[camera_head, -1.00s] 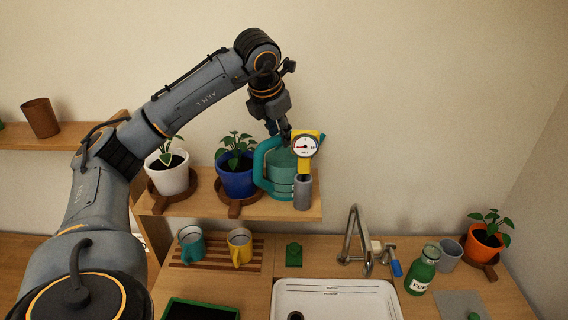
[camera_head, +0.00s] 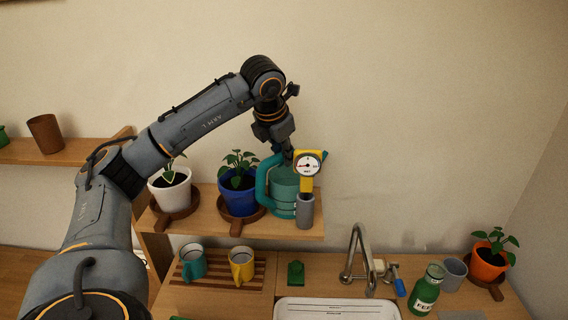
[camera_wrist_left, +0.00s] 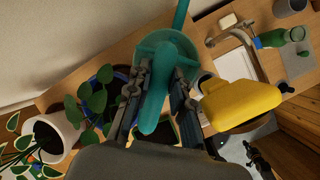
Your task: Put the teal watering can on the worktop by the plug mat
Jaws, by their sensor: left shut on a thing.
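The teal watering can (camera_head: 284,198) stands on the wooden shelf, at its right part. My left gripper (camera_head: 287,158) comes down on it from above and is shut on its handle. In the left wrist view the teal handle (camera_wrist_left: 155,108) lies between the two dark fingers of my left gripper (camera_wrist_left: 160,80). A small green piece (camera_head: 296,273) lies on the worktop (camera_head: 335,280) left of the tap. A grey mat (camera_head: 462,315) shows at the bottom right edge; I cannot tell which is the plug mat. My right gripper is not in view.
Mugs on a slatted rack (camera_head: 218,280), the sink (camera_head: 335,308), tap (camera_head: 357,258) and green bottle (camera_head: 425,290) are below.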

